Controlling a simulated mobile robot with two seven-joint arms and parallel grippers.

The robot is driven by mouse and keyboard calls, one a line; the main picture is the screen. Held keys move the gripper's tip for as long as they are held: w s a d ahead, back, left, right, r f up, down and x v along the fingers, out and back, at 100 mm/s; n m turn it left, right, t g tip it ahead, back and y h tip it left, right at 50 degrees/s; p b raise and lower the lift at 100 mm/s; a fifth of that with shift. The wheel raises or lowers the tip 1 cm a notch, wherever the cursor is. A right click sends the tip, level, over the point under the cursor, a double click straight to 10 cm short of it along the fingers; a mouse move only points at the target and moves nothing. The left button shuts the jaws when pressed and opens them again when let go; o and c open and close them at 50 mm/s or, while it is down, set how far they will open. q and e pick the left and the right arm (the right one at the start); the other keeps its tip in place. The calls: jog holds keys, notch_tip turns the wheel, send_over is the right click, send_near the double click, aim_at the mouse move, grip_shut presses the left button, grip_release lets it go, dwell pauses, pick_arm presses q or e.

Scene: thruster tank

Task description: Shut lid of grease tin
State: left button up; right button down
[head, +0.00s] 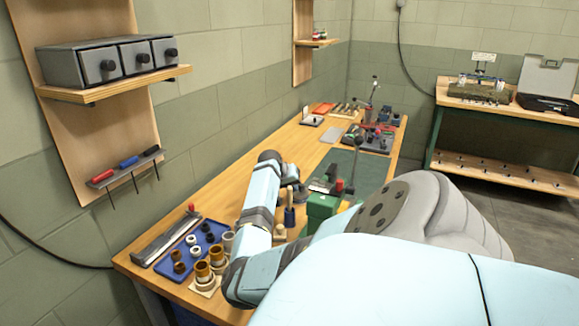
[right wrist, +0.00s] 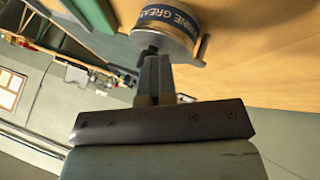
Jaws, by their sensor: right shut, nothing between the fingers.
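The grease tin (right wrist: 172,32) shows at the top of the right wrist view, a round metal can with a dark blue label band and partly legible lettering. A brownish part (right wrist: 203,50) sticks out at its right side; I cannot tell if it belongs to the lid. My right gripper (right wrist: 152,60) is shut and empty, its fingertips right at the near edge of the tin; touching or just apart is unclear. In the head view my right gripper (head: 299,192) is over the bench, and I cannot make out the tin there. My left gripper is not in view.
A blue tray (head: 190,250) with rings and bushings lies at the near left. A green mat (head: 362,178) lies beyond the box.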

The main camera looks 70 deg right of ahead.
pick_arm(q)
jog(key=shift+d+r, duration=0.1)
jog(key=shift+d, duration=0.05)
pick_arm(e)
jog(key=shift+s+f, duration=0.2)
jog(key=shift+s, duration=0.05)
jog(key=shift+w, duration=0.15)
